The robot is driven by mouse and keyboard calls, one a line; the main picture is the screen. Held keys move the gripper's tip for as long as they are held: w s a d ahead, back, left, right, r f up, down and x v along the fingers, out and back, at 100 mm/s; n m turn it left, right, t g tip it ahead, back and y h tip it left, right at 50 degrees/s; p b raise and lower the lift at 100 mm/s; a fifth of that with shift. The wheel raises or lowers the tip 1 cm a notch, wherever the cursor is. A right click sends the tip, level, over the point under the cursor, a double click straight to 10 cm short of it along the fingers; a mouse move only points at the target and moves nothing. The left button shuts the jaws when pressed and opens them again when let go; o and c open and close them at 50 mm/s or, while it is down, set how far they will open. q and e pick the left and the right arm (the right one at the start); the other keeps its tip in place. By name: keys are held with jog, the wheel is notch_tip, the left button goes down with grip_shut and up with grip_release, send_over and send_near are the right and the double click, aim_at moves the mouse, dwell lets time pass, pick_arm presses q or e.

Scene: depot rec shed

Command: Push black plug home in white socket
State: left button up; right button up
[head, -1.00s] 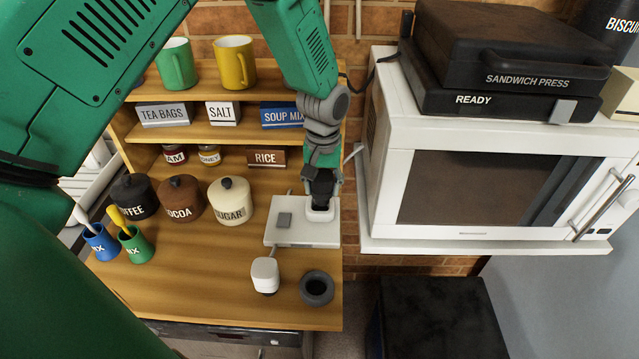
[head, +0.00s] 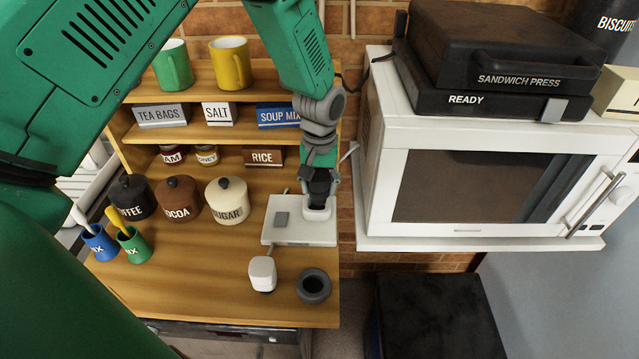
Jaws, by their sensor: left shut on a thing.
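The white socket (head: 318,213) is a raised block at the right end of a white base plate (head: 300,236) with a grey switch, on the wooden counter. My left gripper (head: 319,196) points down over it, shut on the black plug (head: 319,186). The plug sits at the top of the socket. The fingers hide part of it, and I cannot tell how deep it is. My right gripper is not in view.
A white plug (head: 263,273) and a dark grey ring (head: 313,286) lie in front. The sugar (head: 227,201), cocoa (head: 178,199) and coffee (head: 133,198) canisters stand left. A white microwave (head: 374,180) stands right.

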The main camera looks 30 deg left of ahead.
pick_arm(q)
jog(key=shift+f, duration=0.2)
jog(key=shift+f, duration=0.1)
jog(key=shift+a+f, duration=0.25)
jog(key=shift+f, duration=0.15)
jog(key=shift+d+f+b, duration=0.15)
jog(key=shift+f+b, duration=0.15)
jog(key=shift+b, duration=0.1)
jog(key=shift+f, duration=0.45)
jog(key=o, duration=1.2)
